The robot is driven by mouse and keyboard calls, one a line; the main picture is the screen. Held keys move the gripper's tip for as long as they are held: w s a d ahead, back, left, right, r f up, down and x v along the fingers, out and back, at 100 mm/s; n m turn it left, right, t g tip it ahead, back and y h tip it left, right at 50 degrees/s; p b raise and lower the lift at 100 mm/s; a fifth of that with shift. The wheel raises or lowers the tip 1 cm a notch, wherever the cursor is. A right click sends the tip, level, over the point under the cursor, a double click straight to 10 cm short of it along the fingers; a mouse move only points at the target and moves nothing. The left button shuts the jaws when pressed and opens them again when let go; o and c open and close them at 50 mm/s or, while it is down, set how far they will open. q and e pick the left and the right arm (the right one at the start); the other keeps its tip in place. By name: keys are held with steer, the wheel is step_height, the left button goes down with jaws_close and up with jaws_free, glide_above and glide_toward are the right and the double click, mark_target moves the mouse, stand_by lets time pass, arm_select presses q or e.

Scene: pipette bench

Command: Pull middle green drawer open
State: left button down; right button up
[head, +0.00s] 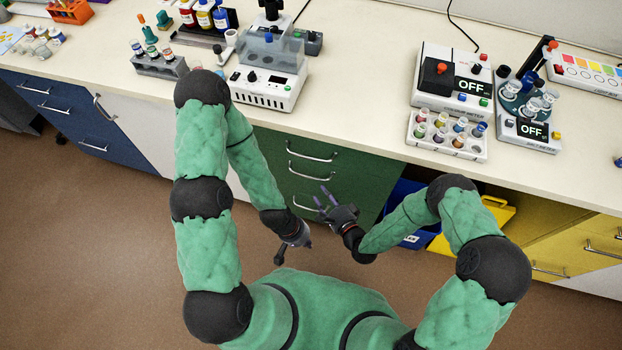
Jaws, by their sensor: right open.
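The green drawer unit (350,181) is under the bench in the centre, with metal handles one above another. The middle drawer's handle (304,172) lies below the top handle (312,155), and the drawer front looks closed. A lower handle (305,204) is partly hidden by my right gripper. My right gripper (321,196) is open, with its fingers spread in front of the lower part of the drawer unit. It is below the middle handle in the picture and holds nothing visible. My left gripper (306,243) hangs lower, over the floor; its finger opening is unclear.
Blue drawers (75,120) are at the left and a yellow cabinet (575,240) at the right. A blue bin (408,200) and a yellow bin (490,218) sit in the open bay beside the green unit. Lab devices and a vial rack (447,150) stand on the bench.

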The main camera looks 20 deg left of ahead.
mark_target(311, 177)
steer(key=b+x, duration=0.2)
steer(key=x, duration=0.7)
steer(key=shift+w+a+f, duration=0.1)
steer(key=shift+w+a, duration=0.15)
steer(key=shift+w, duration=0.05)
jaws_close()
